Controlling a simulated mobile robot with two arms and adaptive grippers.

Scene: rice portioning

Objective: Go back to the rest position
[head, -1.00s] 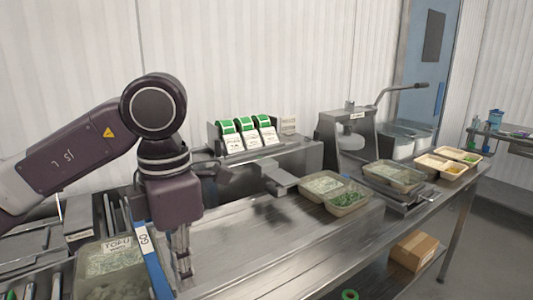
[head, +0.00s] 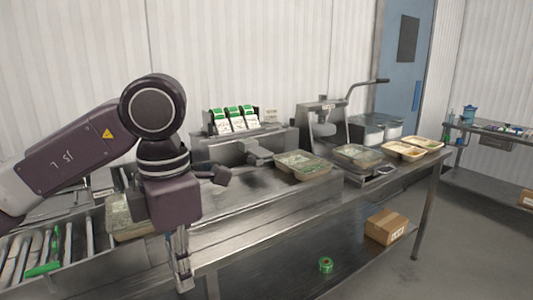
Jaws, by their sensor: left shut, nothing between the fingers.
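My left gripper (head: 184,274) hangs downward at the front edge of the steel counter (head: 250,208). Its fingers are together with nothing between them. My left arm reaches in from the left, bent at the elbow, and hides part of the counter and a tub (head: 122,222) behind it. My right gripper is not in view.
Food trays (head: 303,165) (head: 357,155) (head: 405,151) stand along the counter, with a lever press (head: 318,122) and label rolls (head: 232,119) behind. A carton (head: 386,227) and green roll (head: 326,265) sit below. Floor at right is clear.

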